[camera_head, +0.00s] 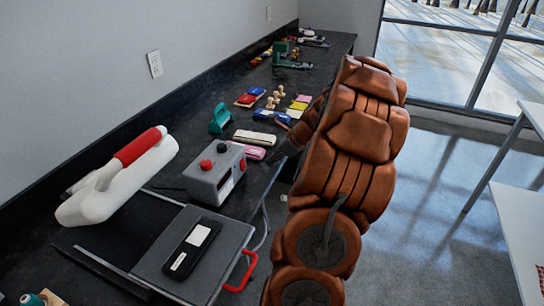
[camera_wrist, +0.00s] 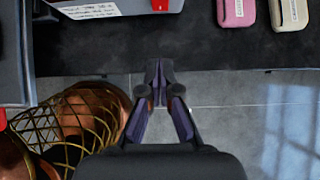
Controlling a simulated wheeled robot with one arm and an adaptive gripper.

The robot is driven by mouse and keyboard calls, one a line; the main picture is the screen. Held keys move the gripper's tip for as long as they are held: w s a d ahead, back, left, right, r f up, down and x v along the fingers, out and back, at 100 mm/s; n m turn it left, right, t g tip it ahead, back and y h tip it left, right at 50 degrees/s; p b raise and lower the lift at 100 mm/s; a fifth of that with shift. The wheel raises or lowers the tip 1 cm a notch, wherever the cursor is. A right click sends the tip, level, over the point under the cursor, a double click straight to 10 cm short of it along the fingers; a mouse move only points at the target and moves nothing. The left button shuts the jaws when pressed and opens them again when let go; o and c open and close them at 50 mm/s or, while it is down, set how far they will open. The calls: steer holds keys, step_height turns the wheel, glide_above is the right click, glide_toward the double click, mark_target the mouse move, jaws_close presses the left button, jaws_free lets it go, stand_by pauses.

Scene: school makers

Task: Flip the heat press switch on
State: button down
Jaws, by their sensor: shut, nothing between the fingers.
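A grey flat-topped machine (camera_head: 228,239) with a red front handle (camera_head: 243,272) and a black top panel (camera_head: 186,262) stands on the near bench. In the wrist view the box's labelled face (camera_wrist: 130,7) is at the top and the machine's side (camera_wrist: 14,50) at the left edge. My gripper (camera_wrist: 158,68) is shut and empty by the bench's front edge, apart from both. In the head view my arm hides most of it.
A white device with a red grip (camera_head: 120,172) lies by the wall. Pink and cream erasers (camera_wrist: 236,11) and other small items lie farther along the black bench (camera_head: 262,178). A white table (camera_head: 520,235) is at the right. Open floor (camera_head: 435,220) lies between.

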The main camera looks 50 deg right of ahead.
mark_target(243, 165)
steer(key=x, duration=0.6)
steer(key=shift+w+p, duration=0.1)
steer(key=shift+p, duration=0.3)
steer(key=w, duration=0.2)
steer(key=w+a, duration=0.1)
steer(key=shift+f+p, duration=0.3)
steer(key=shift+p, duration=0.1)
steer(key=shift+w+a+f, duration=0.1)
steer(key=shift+w, duration=0.4)
